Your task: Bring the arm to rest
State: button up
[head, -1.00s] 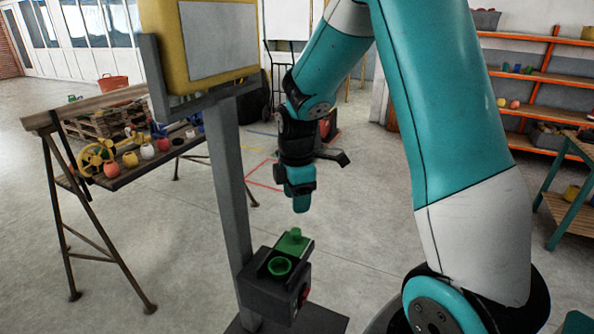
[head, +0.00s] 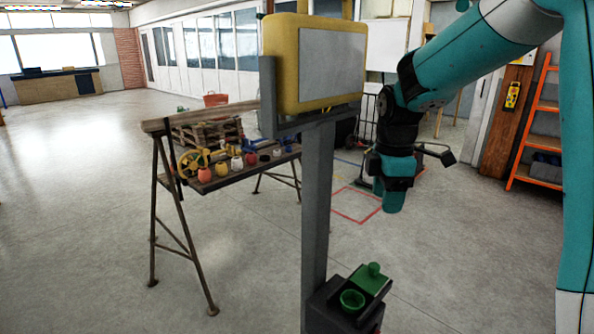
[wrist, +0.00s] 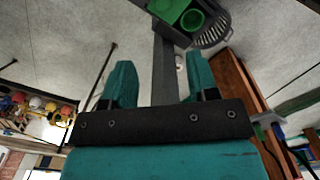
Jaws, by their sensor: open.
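My arm (head: 470,55) is raised and bent, its wrist hanging at the right of the post with the yellow-framed panel. My gripper (head: 393,203) points down in the head view, above the floor and higher than the dark box with green parts. In the wrist view, its two teal fingers (wrist: 161,80) stand wide apart with nothing held between them. The grey post shows behind the gap between them.
A yellow-framed panel (head: 315,65) sits on a grey post (head: 317,200) close beside my arm. A dark box (head: 330,310) with a green cup (head: 352,301) is low on it. A trestle bench (head: 225,180) with several small coloured floats stands left. Open floor (head: 80,200) lies at far left.

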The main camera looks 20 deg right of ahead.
jog(key=s+a+m+y+b, duration=0.2)
jog(key=s+a+m+y, duration=0.2)
jog(key=s+a, duration=1.6)
jog(key=a+m, duration=0.2)
jog(key=shift+s+a+r+m, duration=0.15)
jog(key=shift+s+r+m, duration=0.05)
jog(key=shift+m, duration=0.2)
